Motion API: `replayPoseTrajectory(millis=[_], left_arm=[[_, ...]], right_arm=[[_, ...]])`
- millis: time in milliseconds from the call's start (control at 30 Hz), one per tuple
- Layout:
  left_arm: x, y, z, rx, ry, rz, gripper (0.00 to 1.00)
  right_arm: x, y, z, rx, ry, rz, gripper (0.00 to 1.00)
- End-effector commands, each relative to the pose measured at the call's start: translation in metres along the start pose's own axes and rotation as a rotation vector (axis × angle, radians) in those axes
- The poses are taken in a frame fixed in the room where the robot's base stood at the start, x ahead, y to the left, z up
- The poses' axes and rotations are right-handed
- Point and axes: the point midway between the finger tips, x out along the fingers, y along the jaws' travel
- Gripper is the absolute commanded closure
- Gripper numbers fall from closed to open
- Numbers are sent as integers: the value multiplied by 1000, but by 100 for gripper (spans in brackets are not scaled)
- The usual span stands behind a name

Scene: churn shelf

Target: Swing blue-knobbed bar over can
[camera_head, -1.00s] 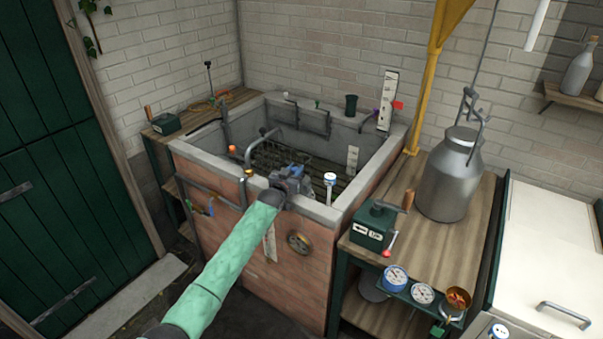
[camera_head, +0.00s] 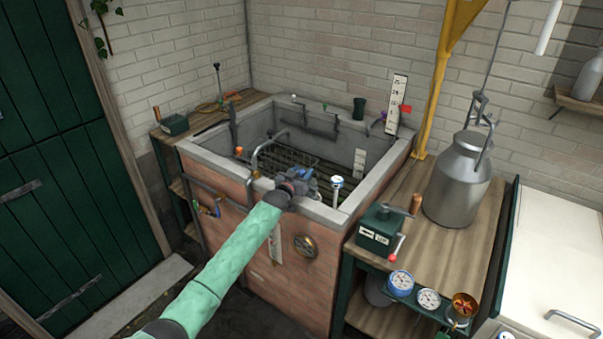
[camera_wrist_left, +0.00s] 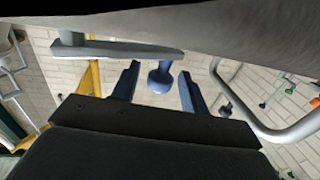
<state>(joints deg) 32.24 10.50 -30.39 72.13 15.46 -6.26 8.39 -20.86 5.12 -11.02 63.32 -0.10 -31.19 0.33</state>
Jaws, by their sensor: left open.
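My left gripper (camera_head: 308,175) is at the front rim of the brick tank, its fingers over the inside of the tank. In the left wrist view the gripper (camera_wrist_left: 160,72) is open, with a blue knob (camera_wrist_left: 160,80) showing between its two fingers. I cannot tell whether either finger touches the knob. A flat grey bar (camera_wrist_left: 115,50) lies just above the fingers in that view. In the head view the knob and bar cannot be told apart from the gripper. A metal can (camera_head: 456,190) stands on the wooden bench at right. My right gripper is not in view.
The tank (camera_head: 255,230) has a grey rim, a bent pipe (camera_head: 268,145) and a white-topped post (camera_head: 337,188) near the gripper. A green crank box (camera_head: 378,232) and gauges (camera_head: 401,283) stand right of it. A yellow post (camera_head: 437,95) rises behind.

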Motion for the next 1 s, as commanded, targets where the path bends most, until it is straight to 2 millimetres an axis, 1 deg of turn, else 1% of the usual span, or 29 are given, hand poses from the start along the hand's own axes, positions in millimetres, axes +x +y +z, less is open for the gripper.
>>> replayPoseTrajectory(millis=[100,200,400,600,767,1000], left_arm=[[-8,0,3,0,-1,0,55],[-20,0,4,0,0,0,55],[-49,-1,4,1,0,0,55],[-70,-1,2,0,1,-1,55],[-77,-1,1,0,0,-1,55],[-78,-1,0,0,0,-1,55]], right_arm=[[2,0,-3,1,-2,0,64],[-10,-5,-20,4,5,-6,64],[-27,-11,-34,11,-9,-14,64],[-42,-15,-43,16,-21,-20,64],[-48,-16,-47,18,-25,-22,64],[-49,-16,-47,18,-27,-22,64]])
